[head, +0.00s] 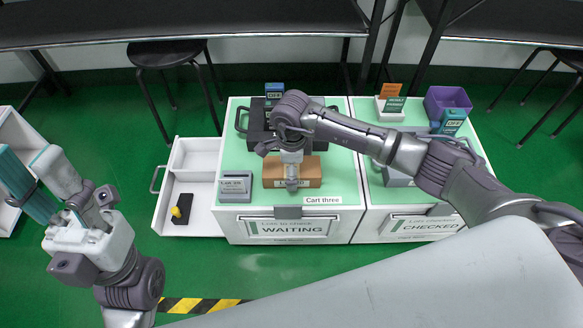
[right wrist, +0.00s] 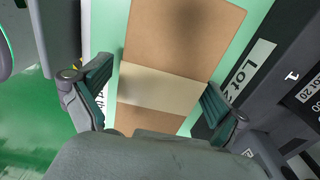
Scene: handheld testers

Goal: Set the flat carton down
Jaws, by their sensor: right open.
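The flat carton (head: 306,170) is brown with a pale band across it. It appears to lie on the green top of the WAITING cart (head: 330,190), near its front edge. My right gripper (head: 291,184) is over the carton, pointing down. In the right wrist view the carton (right wrist: 178,45) extends between the open fingers (right wrist: 158,100), one at each side. Whether the fingers touch its sides is not clear. My left gripper (head: 72,200) is at the far left, away from the carts; its jaw opening cannot be made out.
A grey labelled block (head: 235,187) stands left of the carton. A dark case (head: 257,128) is behind it. An open white drawer (head: 195,160) holds a black item with a yellow part (head: 182,208). The CHECKED cart (head: 415,222) adjoins at right, bearing a purple bin (head: 447,100).

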